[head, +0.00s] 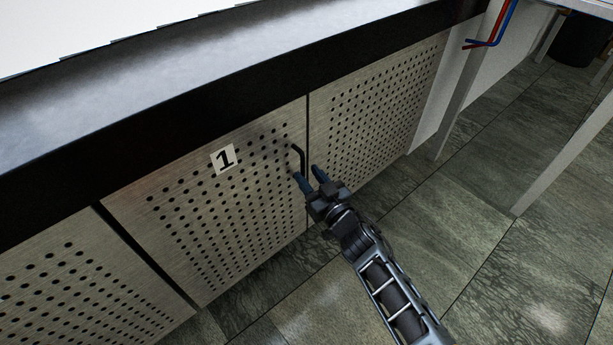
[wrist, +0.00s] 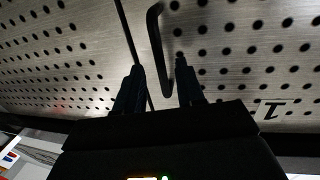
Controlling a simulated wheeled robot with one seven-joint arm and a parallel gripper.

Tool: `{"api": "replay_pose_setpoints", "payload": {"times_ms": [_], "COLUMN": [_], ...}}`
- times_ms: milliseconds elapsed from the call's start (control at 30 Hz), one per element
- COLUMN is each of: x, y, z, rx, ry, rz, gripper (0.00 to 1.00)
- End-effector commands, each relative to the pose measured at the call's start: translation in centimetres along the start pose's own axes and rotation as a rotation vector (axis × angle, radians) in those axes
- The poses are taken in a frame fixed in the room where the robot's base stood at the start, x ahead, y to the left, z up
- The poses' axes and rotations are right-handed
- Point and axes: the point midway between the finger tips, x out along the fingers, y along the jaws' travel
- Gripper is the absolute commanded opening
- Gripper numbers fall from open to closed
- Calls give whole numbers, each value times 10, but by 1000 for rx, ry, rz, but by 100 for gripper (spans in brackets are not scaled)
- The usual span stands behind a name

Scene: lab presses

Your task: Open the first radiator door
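The first radiator door (head: 240,225) is a perforated metal panel with a white label "1" (head: 223,158), and it looks shut, flush with the panels beside it. Its black bar handle (head: 301,158) is near the right edge. My gripper (head: 309,172) is open at the handle's lower part. In the wrist view the handle (wrist: 155,45) shows between the two fingers of my gripper (wrist: 158,75), apart from both as far as I can see. The label also shows upside down in the wrist view (wrist: 271,109).
A dark ledge (head: 240,95) runs above the doors. Another perforated panel (head: 375,110) is to the right and one (head: 75,290) to the left. Tiled floor (head: 470,210) in front is clear. A table leg (head: 470,85) with red and blue tubes (head: 497,30) stands at right.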

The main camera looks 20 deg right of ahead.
Motion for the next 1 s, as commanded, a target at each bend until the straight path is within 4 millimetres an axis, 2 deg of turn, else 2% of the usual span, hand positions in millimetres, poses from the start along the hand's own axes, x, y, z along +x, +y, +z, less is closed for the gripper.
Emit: {"api": "replay_pose_setpoints", "payload": {"times_ms": [200, 500, 900, 1000], "x": [18, 20, 19, 19], "y": [-1, -1, 0, 0], "z": [1, 0, 0, 0], "rx": [0, 0, 0, 0], "ry": [1, 0, 0, 0], "rz": [-2, -1, -1, -1], "gripper": [38, 37, 0, 0]}}
